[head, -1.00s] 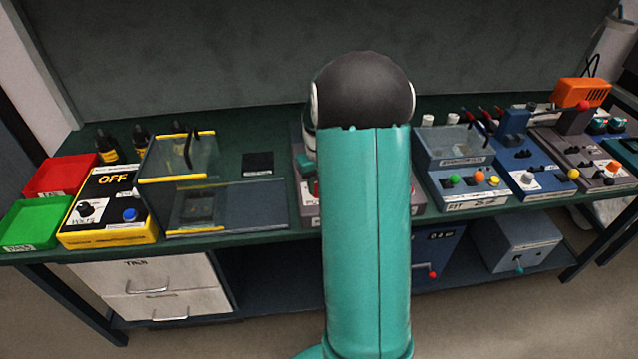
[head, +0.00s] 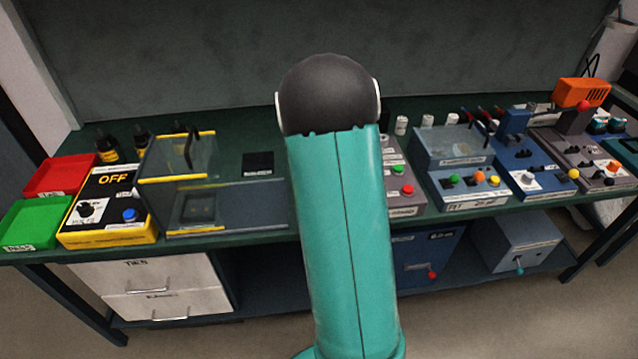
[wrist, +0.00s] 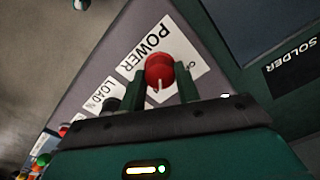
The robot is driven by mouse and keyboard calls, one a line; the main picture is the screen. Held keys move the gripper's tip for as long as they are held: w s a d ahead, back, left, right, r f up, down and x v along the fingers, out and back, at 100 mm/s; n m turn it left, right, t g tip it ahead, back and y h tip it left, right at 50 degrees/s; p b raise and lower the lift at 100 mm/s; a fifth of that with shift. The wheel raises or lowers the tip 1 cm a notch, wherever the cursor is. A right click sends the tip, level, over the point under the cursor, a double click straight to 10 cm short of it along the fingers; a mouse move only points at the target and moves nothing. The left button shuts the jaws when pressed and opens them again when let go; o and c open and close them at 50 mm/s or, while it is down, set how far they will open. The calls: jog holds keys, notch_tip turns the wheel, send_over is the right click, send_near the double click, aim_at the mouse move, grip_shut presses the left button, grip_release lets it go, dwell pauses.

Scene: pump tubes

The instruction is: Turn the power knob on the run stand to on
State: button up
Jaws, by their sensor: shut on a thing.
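The red power knob (wrist: 158,68) sits on a white label reading POWER on the grey run stand (wrist: 110,50) in the wrist view. A pale pointer line on the knob faces the bottom of the picture. The knob's position label at its right is mostly covered. My gripper (wrist: 162,80) has its two green fingers on either side of the knob and is shut on it. In the head view my arm hides the gripper, the knob and much of the run stand (head: 404,178); a red and a green button show on its right part.
A LOAD label (wrist: 97,93) and a dark knob lie left of the power knob. A SOLDER label (wrist: 292,58) is at the right. In the head view, a clear-walled box (head: 178,160) stands left of my arm and a blue-grey stand (head: 462,180) stands right.

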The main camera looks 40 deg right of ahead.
jog(key=shift+m, duration=0.4)
jog(key=o, duration=1)
notch_tip(320, 180, up, 14)
jog(key=shift+f, duration=0.1)
jog(key=shift+a, duration=0.1)
dwell(0.4)
